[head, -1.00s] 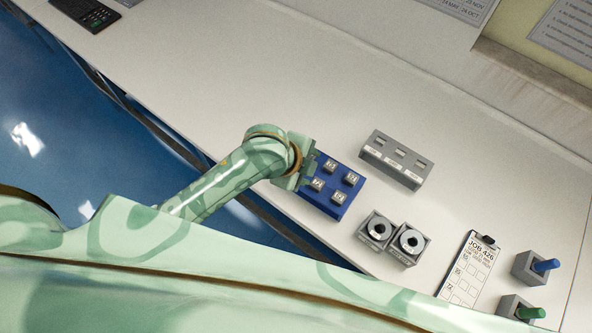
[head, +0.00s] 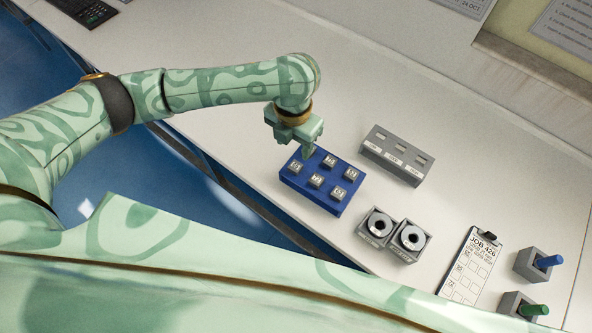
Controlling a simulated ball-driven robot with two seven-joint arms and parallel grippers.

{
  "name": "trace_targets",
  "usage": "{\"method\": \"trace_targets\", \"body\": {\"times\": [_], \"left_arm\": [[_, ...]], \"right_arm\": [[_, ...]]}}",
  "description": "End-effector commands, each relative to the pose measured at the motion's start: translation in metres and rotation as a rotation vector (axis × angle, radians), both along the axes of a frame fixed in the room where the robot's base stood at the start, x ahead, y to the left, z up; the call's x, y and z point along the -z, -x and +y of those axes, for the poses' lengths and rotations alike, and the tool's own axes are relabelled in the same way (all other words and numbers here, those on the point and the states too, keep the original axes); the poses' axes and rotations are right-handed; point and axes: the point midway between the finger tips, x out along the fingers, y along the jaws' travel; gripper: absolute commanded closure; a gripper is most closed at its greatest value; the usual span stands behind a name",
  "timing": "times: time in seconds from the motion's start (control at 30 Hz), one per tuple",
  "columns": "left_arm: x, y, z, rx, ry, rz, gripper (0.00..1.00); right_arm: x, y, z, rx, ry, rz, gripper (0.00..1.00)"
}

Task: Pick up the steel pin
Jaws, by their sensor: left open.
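A blue block (head: 327,205) on the bench carries several small metal squares with dark marks. I cannot make out a separate steel pin; one could be hidden by the gripper or too small to tell. My left gripper (head: 309,151) is open and points down over the far left edge of the blue block. I cannot tell whether its fingertips touch anything. My right gripper is not in view.
A grey slotted block (head: 395,155) stands behind and right of the blue block. Two grey boxes with metal rings (head: 411,238) stand in front. A clipboard (head: 470,268), a blue-handled tool (head: 550,261) and a green-handled tool (head: 534,309) are at right.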

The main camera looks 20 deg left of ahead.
Motion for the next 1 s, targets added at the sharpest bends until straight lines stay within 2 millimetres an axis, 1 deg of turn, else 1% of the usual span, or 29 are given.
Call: {"method": "trace_targets", "body": {"times": [0.03, 0.13, 0.27, 0.37, 0.5, 0.6, 0.67, 0.83, 0.87, 0.9, 0.97, 1.0], "left_arm": [[0.014, 0.001, 0.000, -0.001, 0.001, 0.003, 0.47], [0.025, 0.000, 0.000, -0.002, 0.001, 0.001, 0.47], [0.031, 0.000, -0.001, -0.002, 0.002, 0.000, 0.47], [0.039, 0.000, -0.003, -0.002, 0.002, 0.000, 0.47], [0.064, 0.002, -0.008, -0.002, 0.002, 0.003, 0.47], [0.079, 0.002, -0.007, -0.003, 0.002, 0.002, 0.47], [0.082, 0.001, -0.007, -0.003, 0.003, -0.001, 0.47], [0.080, 0.001, -0.007, -0.003, 0.002, -0.004, 0.47], [0.080, 0.001, -0.007, -0.003, 0.002, -0.004, 0.50], [0.080, 0.001, -0.007, -0.003, 0.002, -0.004, 0.61], [0.080, 0.001, -0.007, -0.003, 0.002, -0.004, 0.78], [0.080, 0.001, -0.007, -0.003, 0.002, -0.004, 0.89]], "right_arm": [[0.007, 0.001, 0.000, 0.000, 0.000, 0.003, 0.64], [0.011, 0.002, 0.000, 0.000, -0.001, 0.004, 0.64], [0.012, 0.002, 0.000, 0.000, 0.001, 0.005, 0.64], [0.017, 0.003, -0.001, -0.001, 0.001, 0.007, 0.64], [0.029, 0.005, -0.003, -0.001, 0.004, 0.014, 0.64], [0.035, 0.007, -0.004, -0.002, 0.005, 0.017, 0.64], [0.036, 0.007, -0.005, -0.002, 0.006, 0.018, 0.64], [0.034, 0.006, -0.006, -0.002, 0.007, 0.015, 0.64], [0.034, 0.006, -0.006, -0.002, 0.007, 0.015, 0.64], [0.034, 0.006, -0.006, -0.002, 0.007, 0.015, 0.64], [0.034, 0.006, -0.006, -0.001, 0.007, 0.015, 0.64], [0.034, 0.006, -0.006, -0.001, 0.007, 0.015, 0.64]]}}
